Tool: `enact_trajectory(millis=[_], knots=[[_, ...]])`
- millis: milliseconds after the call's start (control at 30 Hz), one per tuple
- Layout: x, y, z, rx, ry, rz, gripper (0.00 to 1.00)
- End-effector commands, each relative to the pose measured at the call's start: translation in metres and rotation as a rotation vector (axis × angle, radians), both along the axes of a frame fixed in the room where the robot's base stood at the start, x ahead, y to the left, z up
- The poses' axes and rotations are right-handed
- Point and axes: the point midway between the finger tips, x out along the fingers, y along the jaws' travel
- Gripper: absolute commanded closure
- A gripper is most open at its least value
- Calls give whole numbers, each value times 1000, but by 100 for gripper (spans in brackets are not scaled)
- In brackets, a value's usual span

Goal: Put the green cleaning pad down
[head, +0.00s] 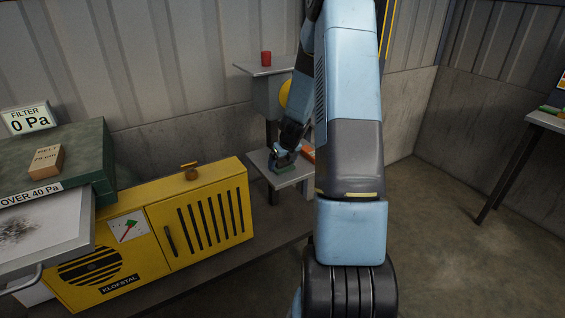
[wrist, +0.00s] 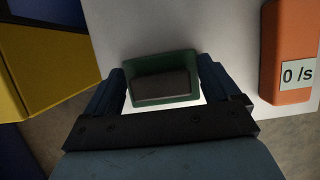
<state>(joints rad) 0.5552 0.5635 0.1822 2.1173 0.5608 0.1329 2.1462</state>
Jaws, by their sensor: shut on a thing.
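The green cleaning pad (wrist: 185,102) is between the two fingers of my gripper (wrist: 162,88) in the wrist view. It is a green block with a dark grey block-like part on its near face. My gripper is shut on it. In the head view my gripper (head: 284,161) is over a small light-grey shelf (head: 292,181), and the pad (head: 286,169) shows as a small green patch under it. The pad is at or just above the shelf surface; I cannot tell whether it touches. The shelf also shows as the pale surface in the wrist view (wrist: 225,35).
An orange box (wrist: 290,50) marked "0 /s" is on the shelf, right of the pad. A yellow cabinet (head: 200,220) stands to the left. A higher shelf (head: 262,69) holds a red cup (head: 266,58). A dark-legged table (head: 545,121) is at the far right.

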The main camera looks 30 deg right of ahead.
Motion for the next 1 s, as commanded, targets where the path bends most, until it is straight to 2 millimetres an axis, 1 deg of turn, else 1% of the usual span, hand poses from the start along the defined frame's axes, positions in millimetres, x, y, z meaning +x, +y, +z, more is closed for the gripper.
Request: enact_trajectory(millis=[300, 333, 400, 667, 833, 933, 1000], knots=[[0, 0, -2, 0, 0, 0, 39], [0, 0, -1, 0, -1, 1, 8], [0, 0, -1, 0, -1, 1, 1], [0, 1, -1, 0, -1, 1, 0], [-2, 1, 6, -2, -1, 1, 0], [-6, 0, 13, -2, -1, 0, 0], [-15, -1, 12, 0, 0, -1, 0]])
